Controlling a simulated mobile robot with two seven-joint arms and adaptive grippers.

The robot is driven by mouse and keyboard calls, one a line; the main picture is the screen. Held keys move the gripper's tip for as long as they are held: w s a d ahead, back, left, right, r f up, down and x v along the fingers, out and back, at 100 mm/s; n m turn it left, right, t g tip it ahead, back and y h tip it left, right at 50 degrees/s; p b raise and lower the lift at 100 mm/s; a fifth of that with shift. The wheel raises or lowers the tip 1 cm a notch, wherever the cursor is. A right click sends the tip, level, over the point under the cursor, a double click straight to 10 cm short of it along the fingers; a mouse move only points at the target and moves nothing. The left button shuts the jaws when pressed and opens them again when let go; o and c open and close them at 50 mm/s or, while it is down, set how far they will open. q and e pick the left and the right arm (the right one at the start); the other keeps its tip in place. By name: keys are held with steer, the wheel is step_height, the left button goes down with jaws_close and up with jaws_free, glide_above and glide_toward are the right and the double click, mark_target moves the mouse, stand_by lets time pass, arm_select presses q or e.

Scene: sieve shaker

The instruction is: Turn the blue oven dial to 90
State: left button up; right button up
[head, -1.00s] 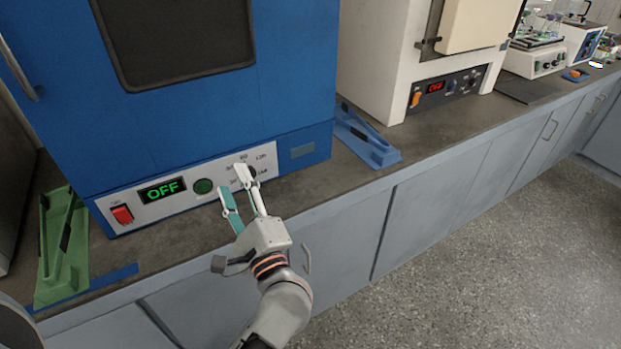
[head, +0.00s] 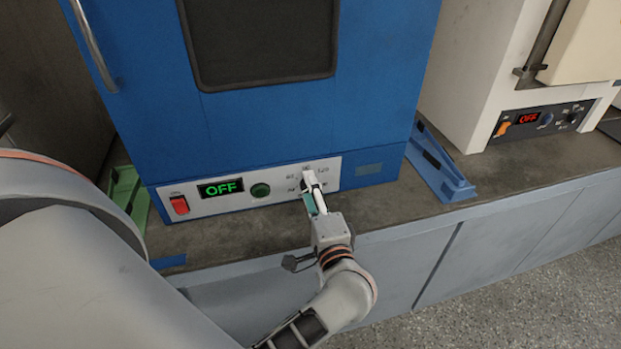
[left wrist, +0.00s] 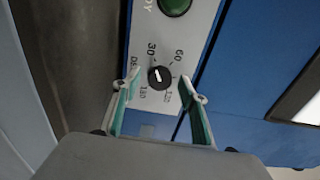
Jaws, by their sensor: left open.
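The blue oven (head: 270,125) has a white control panel (head: 234,201) along its bottom front. The dial is hidden behind my left gripper (head: 310,188) in the head view. In the left wrist view the dial (left wrist: 159,77) is a round black knob with a short white mark, ringed by printed numbers including 30 and 60. The open fingers of my left gripper (left wrist: 160,80) have teal pads and stand one on each side of the dial, with gaps to it; I cannot tell how deep they reach. My right gripper is not in view.
The panel also holds a red switch (head: 180,205), a green "OFF" display (head: 220,188) and a green button (head: 260,190). A blue stand (head: 440,172) is right of the oven, a green one (head: 124,190) left. A white oven (head: 480,75) stands at right.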

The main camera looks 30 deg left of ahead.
arm_select(q)
steer(key=shift+w+a, duration=0.25)
steer(key=shift+a, duration=0.05)
steer(key=c, duration=1.1)
